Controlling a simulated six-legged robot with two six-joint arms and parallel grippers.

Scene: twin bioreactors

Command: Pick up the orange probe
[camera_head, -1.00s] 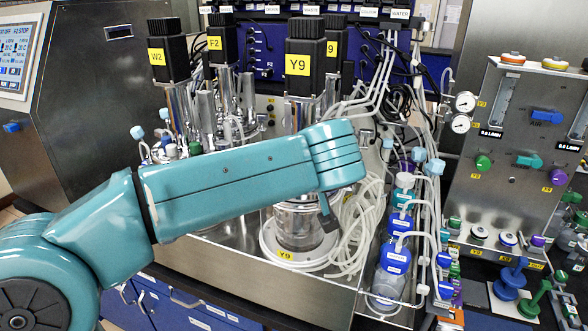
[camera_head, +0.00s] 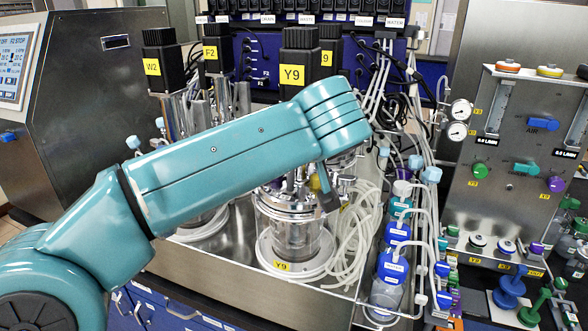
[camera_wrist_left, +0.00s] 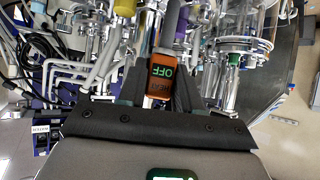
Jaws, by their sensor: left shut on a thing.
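The orange probe (camera_wrist_left: 162,68) shows in the left wrist view, with a dark label reading OFF in green. It sits between the dark fingers of my left gripper (camera_wrist_left: 160,88), which is shut on it. A grey shaft runs from the probe toward the top of that view. In the head view my left arm crosses in front of the vessel labelled Y9 (camera_head: 290,225). Only a dark part of the gripper (camera_head: 328,195) shows below the wrist there, and I cannot make out the probe. My right gripper is not in view.
Bottles with blue caps (camera_head: 393,262) and looped pale tubing (camera_head: 352,235) stand right of the vessel. A valve panel (camera_head: 515,140) is at the right. Tall black motor heads (camera_head: 300,55) rise behind my arm. Metal fittings and tubes crowd close around the gripper.

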